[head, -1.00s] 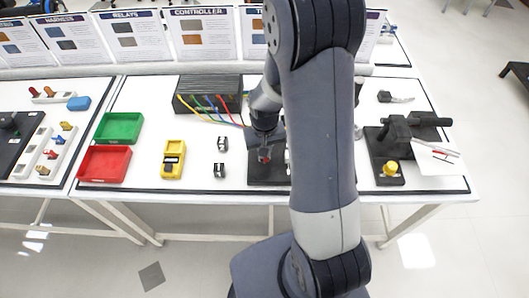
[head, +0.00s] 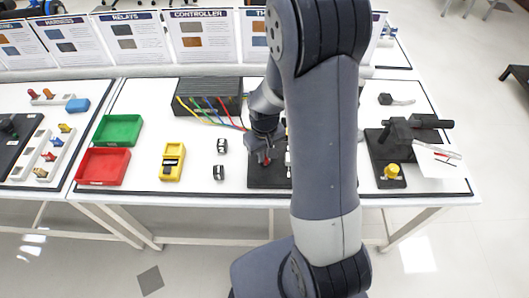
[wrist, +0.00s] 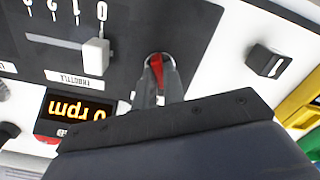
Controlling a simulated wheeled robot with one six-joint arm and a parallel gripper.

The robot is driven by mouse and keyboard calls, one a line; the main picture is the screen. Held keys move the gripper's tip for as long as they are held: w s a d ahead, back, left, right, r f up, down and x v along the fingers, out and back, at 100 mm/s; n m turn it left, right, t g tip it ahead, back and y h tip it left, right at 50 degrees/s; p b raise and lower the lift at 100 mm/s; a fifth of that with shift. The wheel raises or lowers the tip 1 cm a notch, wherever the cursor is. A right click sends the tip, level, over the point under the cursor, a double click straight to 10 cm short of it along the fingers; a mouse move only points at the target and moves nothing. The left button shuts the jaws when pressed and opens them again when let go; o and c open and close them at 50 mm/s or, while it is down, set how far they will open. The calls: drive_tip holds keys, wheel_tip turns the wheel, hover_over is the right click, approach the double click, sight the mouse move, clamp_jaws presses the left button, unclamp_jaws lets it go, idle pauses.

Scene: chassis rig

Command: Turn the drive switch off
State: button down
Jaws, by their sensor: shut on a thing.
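A red switch (wrist: 156,68) stands on a dark control panel (wrist: 180,20) in the wrist view, in a round pale surround. I take it to be the drive switch; its label is not in view. My gripper (wrist: 157,77) is shut on it, one finger on each side. In the head view my gripper (head: 264,153) is low over the same panel (head: 266,181), and my arm hides the panel's right part. The panel also carries a white throttle slider (wrist: 96,52) next to the 0 mark and a lit display (wrist: 74,112) showing 0 rpm.
A black box with coloured wires (head: 208,96) is behind. A black fixture (head: 397,140) stands to the right.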

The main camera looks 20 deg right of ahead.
drive_tip(key=c, duration=1.5)
unclamp_jaws()
drive_tip(key=shift+r, duration=0.15)
wheel_tip(320, 180, up, 11)
drive_tip(key=shift+f, duration=0.2)
drive_tip(key=shift+f, duration=0.15)
wheel_tip(320, 180, down, 11)
drive_tip(key=shift+r, duration=0.2)
drive_tip(key=shift+r, duration=0.15)
